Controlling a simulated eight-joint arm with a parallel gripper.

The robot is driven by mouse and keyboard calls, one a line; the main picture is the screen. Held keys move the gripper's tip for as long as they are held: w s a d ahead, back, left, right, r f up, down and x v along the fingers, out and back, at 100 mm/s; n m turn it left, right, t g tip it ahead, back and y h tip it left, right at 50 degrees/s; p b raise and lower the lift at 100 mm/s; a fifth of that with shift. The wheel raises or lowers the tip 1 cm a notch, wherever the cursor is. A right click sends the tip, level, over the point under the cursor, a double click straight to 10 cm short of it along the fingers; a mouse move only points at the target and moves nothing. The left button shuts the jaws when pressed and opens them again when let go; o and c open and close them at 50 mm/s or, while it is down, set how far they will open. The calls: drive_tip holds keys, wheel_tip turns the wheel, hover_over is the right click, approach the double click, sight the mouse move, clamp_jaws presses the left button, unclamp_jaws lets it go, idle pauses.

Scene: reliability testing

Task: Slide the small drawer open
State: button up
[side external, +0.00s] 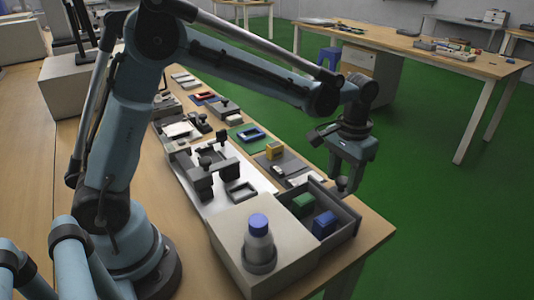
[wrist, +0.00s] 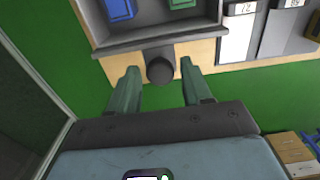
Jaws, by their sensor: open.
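The small drawer (side external: 349,208) is a dark grey tray that stands out from a pale box (side external: 228,238), with its inside showing. A green block (side external: 303,203) and a blue block (side external: 324,224) lie in it. The wrist view shows the drawer's front edge (wrist: 205,34) and its round dark knob (wrist: 160,66). My gripper (side external: 346,178) is at the drawer's front, by the knob. In the wrist view my gripper (wrist: 158,78) has its fingers apart, one on each side of the knob, with gaps between. The fingers are partly hidden in the side view.
Trays and fixtures (side external: 205,165) cover the table behind. The table edge (side external: 375,240) is close to the drawer front, with open green floor (side external: 440,210) beyond.

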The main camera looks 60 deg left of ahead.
drive_tip(key=shift+r, duration=0.15)
drive_tip(key=shift+r, duration=2.35)
drive_tip(key=shift+s+a+r, duration=0.1)
drive_tip(key=shift+r, duration=0.05)
drive_tip(key=s+a+t, duration=0.2)
drive_tip(key=s, duration=0.2)
drive_tip(key=s+a+t, duration=0.2)
drive_tip(key=s+a, duration=0.1)
drive_tip(key=s, duration=0.2)
drive_tip(key=s+a+t, duration=0.2)
drive_tip(key=s, duration=0.3)
drive_tip(key=shift+a+r+t, duration=0.25)
drive_tip(key=shift+r+t, duration=0.1)
drive_tip(key=shift+t, duration=0.05)
drive_tip(key=shift+s+a+f, duration=0.15)
drive_tip(key=shift+s+f, duration=0.15)
